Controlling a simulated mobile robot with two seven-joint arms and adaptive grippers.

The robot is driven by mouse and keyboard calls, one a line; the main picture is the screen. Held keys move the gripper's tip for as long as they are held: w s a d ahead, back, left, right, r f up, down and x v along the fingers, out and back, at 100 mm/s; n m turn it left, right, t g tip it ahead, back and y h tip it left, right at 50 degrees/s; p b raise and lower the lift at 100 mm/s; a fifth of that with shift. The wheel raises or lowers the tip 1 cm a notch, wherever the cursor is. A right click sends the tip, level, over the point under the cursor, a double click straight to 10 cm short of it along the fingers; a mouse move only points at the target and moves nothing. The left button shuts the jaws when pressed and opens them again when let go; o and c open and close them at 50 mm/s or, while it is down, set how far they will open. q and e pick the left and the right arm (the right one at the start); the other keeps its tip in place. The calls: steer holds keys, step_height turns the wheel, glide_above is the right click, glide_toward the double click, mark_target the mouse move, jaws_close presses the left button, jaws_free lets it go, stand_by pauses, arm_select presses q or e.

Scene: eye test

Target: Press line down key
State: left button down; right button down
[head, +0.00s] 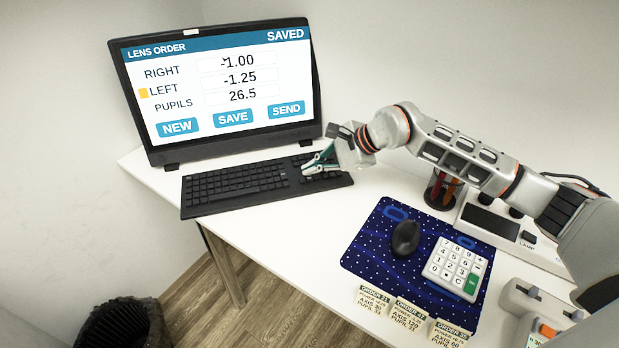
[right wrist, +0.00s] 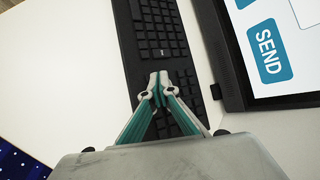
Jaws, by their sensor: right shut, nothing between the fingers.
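The black keyboard (head: 235,186) lies on the white desk in front of the monitor (head: 222,88). The monitor shows LENS ORDER with RIGHT -1.00, LEFT -1.25 and PUPILS 26.5, the word SAVED at top right, and a yellow marker beside LEFT. My right gripper (head: 306,169) is shut and empty over the right part of the keyboard. In the right wrist view its closed fingertips (right wrist: 158,82) are over the keyboard (right wrist: 157,30); I cannot tell if they touch a key. Which key is line down cannot be read, and the fingers hide some keys. My left gripper is not in view.
A blue dotted mat (head: 362,250) holds a black mouse (head: 405,238) and a white keypad (head: 455,269). Order cards (head: 408,315) stand at the front edge. A dark cup with pens (head: 441,190) and a lamp device (head: 490,222) are at right. The desk left of the mat is clear.

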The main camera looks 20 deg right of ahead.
mark_target(312, 179)
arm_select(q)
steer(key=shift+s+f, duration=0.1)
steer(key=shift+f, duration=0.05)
arm_select(e)
steer(key=shift+f, duration=0.4)
